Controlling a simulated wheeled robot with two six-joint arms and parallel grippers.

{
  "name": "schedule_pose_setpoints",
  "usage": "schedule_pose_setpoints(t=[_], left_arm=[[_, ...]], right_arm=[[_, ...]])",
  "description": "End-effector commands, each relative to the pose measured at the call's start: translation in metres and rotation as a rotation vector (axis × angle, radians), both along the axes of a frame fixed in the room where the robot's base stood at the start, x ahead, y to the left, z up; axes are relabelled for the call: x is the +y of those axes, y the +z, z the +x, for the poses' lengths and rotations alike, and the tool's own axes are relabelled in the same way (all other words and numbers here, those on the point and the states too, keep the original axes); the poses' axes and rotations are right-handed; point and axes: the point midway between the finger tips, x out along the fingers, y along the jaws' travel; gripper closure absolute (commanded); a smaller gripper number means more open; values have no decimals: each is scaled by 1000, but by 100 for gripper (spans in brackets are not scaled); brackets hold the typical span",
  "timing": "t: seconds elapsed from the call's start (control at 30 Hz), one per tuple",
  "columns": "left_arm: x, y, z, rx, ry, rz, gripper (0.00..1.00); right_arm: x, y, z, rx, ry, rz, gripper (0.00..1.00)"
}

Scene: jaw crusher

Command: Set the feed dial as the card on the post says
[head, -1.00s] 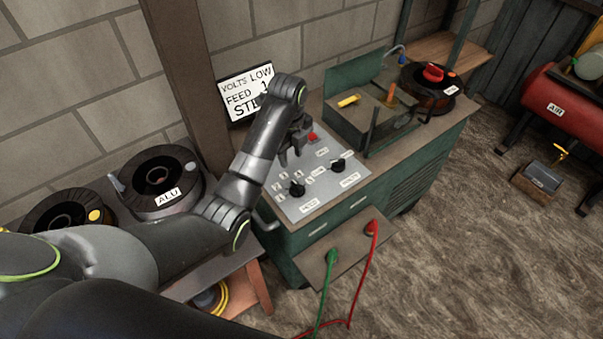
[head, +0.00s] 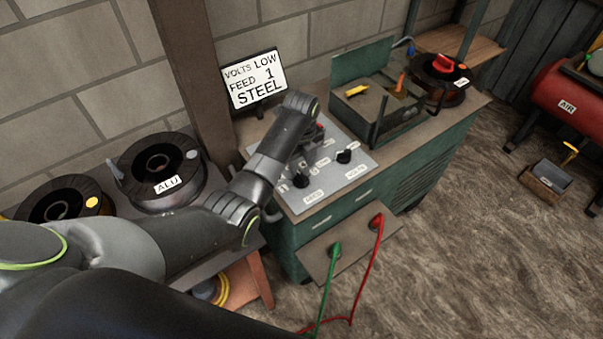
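The card (head: 254,80) by the post (head: 195,70) reads VOLTS LOW, FEED 1, STEEL. The sloped grey control panel (head: 335,180) on the green machine has two black dials: a left dial (head: 301,180) and a right dial (head: 344,156). The small labels around them are too blurred to read surely. My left gripper (head: 306,153) is over the panel's upper left part, just above and behind the left dial. My wrist partly covers it, so its finger gap and any contact are unclear. My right gripper is out of view.
A red button (head: 320,127) sits near my wrist. An open green box (head: 385,110) stands right of the panel. Green (head: 334,250) and red (head: 377,220) cables plug in below. Wire spools, one marked ALU (head: 167,184), sit at left.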

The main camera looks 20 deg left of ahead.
Motion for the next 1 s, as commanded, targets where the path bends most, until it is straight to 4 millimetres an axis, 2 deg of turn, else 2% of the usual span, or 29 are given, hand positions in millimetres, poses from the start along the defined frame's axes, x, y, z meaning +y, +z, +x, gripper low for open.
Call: schedule_pose_setpoints(t=[0.1, 0.3, 0.7, 1.0], left_arm=[[0, -23, -1, 4, 0, 0, 64], [0, -45, 0, 0, 0, 0, 64], [0, -52, 0, -1, 0, 0, 64], [0, -52, 0, -1, 0, 0, 100]], right_arm=[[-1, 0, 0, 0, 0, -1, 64], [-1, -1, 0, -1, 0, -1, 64], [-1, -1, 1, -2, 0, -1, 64], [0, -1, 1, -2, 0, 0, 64]])
